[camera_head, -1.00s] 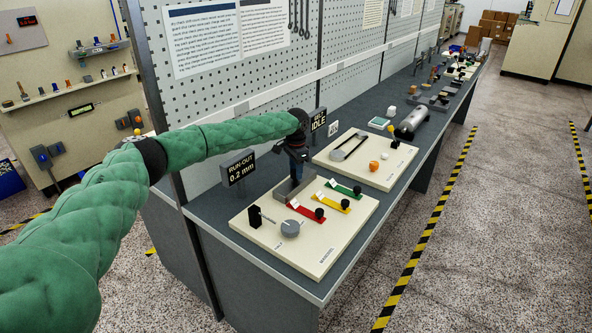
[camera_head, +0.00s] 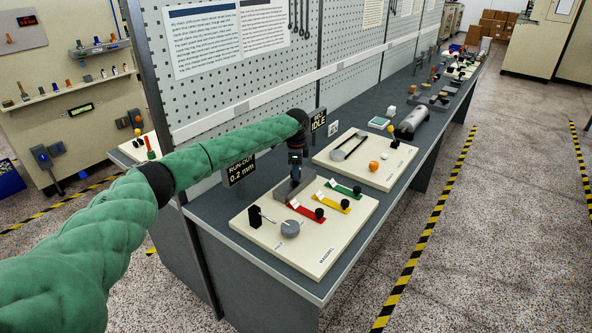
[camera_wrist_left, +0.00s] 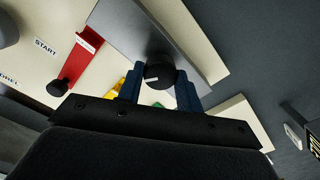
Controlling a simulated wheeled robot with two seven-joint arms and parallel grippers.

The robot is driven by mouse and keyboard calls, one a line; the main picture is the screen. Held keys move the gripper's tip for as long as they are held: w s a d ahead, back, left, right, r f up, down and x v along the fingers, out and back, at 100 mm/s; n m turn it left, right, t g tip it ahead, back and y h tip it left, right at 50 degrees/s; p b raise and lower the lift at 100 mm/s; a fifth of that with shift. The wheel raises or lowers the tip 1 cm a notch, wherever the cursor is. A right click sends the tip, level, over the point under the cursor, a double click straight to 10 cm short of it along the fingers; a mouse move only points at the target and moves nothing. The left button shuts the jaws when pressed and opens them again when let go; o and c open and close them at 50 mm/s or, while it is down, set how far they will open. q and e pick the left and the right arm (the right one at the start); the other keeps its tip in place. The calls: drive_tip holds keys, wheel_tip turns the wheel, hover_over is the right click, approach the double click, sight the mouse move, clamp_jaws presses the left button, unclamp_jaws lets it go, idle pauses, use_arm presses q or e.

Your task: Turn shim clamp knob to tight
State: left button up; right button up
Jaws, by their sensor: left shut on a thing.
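The shim clamp knob (camera_wrist_left: 159,74) is black and round with a white mark, in front of a grey block (camera_wrist_left: 135,28) in the left wrist view. My left gripper (camera_wrist_left: 159,90) is shut on this knob, with a blue finger on each side of it. In the head view my left gripper (camera_head: 295,172) points down at the grey block (camera_head: 296,192) on the cream board (camera_head: 330,247). The knob is hidden there by the gripper. My right gripper is not in view.
Red (camera_head: 308,213), yellow (camera_head: 333,202) and green (camera_head: 345,189) strips with black knobs lie beside the block. A grey disc (camera_head: 291,228) and black post (camera_head: 255,217) stand at the front. A sign (camera_head: 240,171) reads "RUN-OUT 0.2 mm". A second board (camera_head: 375,172) lies behind.

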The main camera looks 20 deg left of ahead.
use_arm(q)
drive_tip(key=m, duration=0.2)
drive_tip(key=shift+m, duration=4.8)
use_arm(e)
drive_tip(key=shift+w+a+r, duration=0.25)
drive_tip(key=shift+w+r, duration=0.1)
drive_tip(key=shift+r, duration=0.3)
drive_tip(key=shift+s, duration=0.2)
